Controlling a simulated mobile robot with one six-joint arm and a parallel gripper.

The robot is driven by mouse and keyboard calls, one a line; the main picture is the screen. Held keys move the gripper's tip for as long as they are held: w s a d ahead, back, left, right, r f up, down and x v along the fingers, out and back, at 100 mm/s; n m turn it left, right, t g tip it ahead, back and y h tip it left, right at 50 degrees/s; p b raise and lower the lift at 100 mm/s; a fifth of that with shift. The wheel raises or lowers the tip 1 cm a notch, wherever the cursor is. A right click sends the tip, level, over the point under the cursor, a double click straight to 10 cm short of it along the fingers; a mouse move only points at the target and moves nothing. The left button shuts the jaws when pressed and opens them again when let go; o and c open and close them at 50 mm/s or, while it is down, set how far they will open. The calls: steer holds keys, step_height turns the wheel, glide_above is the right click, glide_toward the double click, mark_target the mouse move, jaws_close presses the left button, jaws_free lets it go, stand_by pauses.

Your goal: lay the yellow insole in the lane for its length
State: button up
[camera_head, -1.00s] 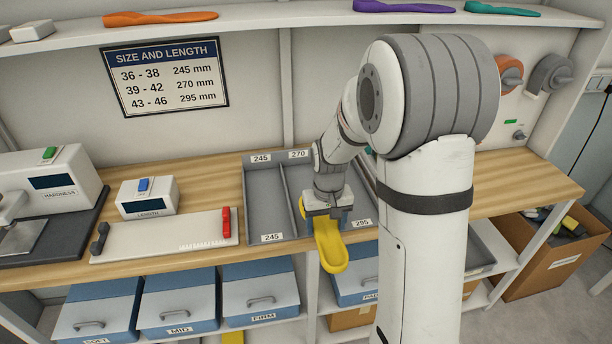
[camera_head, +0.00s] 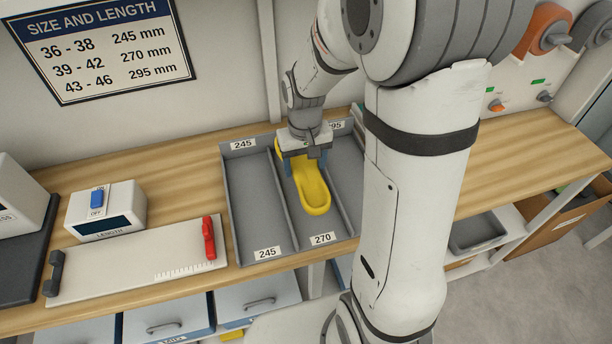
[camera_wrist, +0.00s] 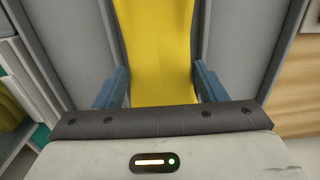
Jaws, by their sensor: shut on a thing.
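The yellow insole (camera_head: 314,194) is held by my gripper (camera_head: 304,166). It lies lengthwise over the middle lane of the grey lane tray (camera_head: 236,212), labelled 270 at its front end. Its rounded end points toward the bench front; its other end is partly hidden by my gripper. In the wrist view the insole (camera_wrist: 158,45) runs between the two blue fingers (camera_wrist: 160,88), with lane dividers on either side. I cannot tell whether it touches the lane floor.
The left lane, labelled 245 (camera_head: 267,253), is empty. The right lane looks empty where visible, partly hidden by my arm. A length gauge (camera_head: 140,265) with a red slider (camera_head: 208,238) stands left of the tray. A size chart (camera_head: 100,50) hangs behind.

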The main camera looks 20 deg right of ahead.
steer(key=shift+d+f, duration=0.2)
steer(key=shift+f, duration=3.3)
steer(key=shift+f, duration=0.2)
steer(key=o, duration=0.7)
steer(key=shift+r, duration=0.1)
